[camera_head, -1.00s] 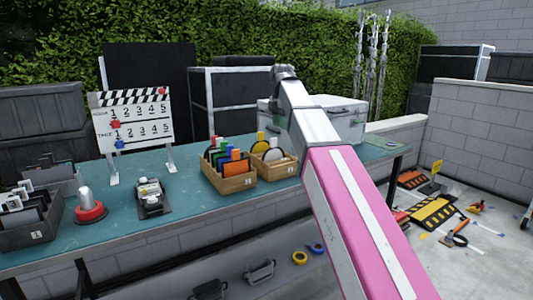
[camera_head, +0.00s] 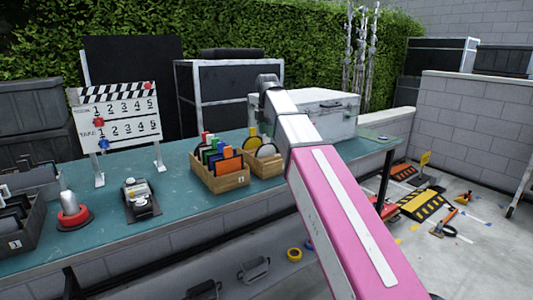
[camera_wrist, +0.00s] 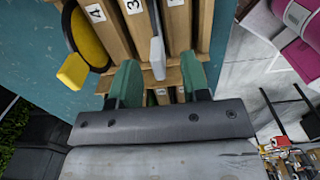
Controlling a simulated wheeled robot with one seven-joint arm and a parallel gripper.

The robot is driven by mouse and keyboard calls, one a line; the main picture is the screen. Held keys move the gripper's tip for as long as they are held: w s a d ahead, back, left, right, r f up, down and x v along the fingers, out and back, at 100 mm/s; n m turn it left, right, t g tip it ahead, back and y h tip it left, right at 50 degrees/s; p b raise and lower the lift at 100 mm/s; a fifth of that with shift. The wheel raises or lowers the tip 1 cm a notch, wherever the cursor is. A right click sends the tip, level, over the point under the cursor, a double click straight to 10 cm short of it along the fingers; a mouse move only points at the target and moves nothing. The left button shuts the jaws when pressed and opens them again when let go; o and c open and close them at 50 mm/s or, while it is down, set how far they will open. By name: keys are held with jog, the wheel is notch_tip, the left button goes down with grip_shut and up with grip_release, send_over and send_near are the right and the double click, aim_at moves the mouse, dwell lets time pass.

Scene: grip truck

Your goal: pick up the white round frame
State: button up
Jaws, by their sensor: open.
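The white round frame (camera_head: 267,150) stands in the rear wooden box (camera_head: 266,169) on the teal table, beside a yellow round frame (camera_head: 252,138). In the wrist view a thin, edge-on piece with a pale grip tab (camera_wrist: 157,58), apparently the white frame, stands in a slot between wooden dividers. The yellow frame (camera_wrist: 88,40) is to its left there. My gripper (camera_wrist: 160,80) is open above the box, with its green fingertips on either side of the pale tab. I cannot tell whether they touch it. In the head view my arm hides the gripper.
A silver case (camera_head: 315,115) stands behind, to the right. A clapperboard (camera_head: 118,122), a red-based lamp (camera_head: 72,212) and a small dark device (camera_head: 140,200) stand left. Table space between them is clear.

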aim_at(267, 142)
notch_tip(267, 142, down, 4)
jog(key=shift+w+f, duration=0.1)
grip_shut()
notch_tip(267, 142, up, 9)
jog(key=shift+r, duration=0.1)
jog(key=w+a+r, duration=0.3)
jog(key=w, duration=0.1)
jog(key=shift+w+f, duration=0.15)
jog(key=shift+f, duration=2.45)
